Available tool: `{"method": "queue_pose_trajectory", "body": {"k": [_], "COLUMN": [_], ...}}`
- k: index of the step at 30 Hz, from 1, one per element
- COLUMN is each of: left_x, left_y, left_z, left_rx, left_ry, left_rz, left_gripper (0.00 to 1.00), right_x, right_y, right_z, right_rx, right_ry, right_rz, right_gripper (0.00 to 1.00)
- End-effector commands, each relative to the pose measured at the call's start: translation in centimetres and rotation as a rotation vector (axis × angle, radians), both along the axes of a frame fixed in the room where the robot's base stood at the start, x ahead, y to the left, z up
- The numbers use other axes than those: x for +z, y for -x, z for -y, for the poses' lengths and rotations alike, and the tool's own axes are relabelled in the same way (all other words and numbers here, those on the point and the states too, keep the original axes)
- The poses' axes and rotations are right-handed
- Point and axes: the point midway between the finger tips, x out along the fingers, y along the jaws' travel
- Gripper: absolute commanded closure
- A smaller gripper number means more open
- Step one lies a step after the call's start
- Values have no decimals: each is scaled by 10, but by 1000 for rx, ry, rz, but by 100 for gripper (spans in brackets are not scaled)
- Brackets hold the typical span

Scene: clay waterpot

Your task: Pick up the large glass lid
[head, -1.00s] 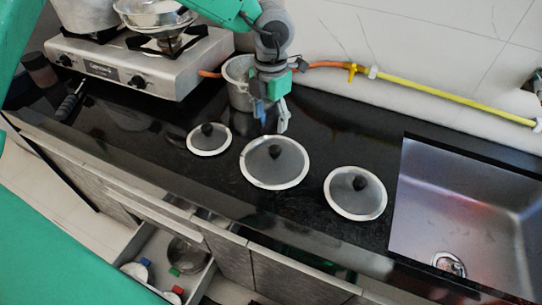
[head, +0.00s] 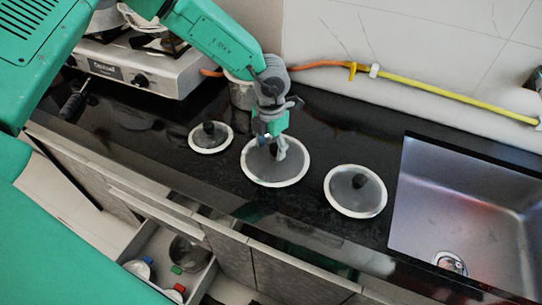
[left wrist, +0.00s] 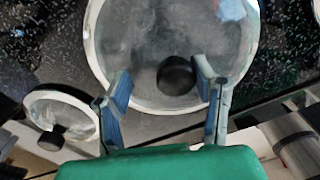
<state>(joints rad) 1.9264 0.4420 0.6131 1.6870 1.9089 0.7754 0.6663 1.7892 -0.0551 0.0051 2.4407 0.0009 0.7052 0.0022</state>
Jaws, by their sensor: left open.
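The large glass lid (head: 287,174) lies flat on the black counter, between two smaller lids. It has a pale rim and a black knob, and it fills the upper middle of the left wrist view (left wrist: 140,45). My left gripper (head: 271,145) is over this lid, with its fingers open. In the left wrist view, the fingers (left wrist: 163,90) stand apart, with the black knob (left wrist: 176,76) between them, nearer the right finger. I cannot tell whether a finger touches the knob. My right gripper is not in view.
A small lid (head: 198,141) lies to the left and a medium lid (head: 345,199) to the right. A metal pot (head: 240,92) stands behind my gripper. A stove (head: 150,77) is at back left, a sink (head: 460,205) at right. An open drawer (head: 150,245) is below.

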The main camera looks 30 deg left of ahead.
Motion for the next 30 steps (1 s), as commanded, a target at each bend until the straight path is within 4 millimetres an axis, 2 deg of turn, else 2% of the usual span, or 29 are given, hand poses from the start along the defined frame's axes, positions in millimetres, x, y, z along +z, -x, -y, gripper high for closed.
{"method": "queue_pose_trajectory", "body": {"k": [2,6,7,16,19,30], "left_x": [2,5,5,5,12,81], "left_y": [0,0,0,0,-1,-1], "left_z": [4,10,10,5,1,-4], "left_rx": [-2,-4,-3,-2,0,-1], "left_ry": [-4,-11,-11,-6,1,5], "left_rz": [1,1,1,3,4,4], "left_gripper": [48,97,100,100,100,100], "right_x": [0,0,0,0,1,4], "right_y": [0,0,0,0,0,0], "right_z": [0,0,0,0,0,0], "right_rx": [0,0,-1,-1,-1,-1], "right_ry": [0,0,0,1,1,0], "right_rz": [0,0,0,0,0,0], "right_gripper": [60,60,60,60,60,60]}}
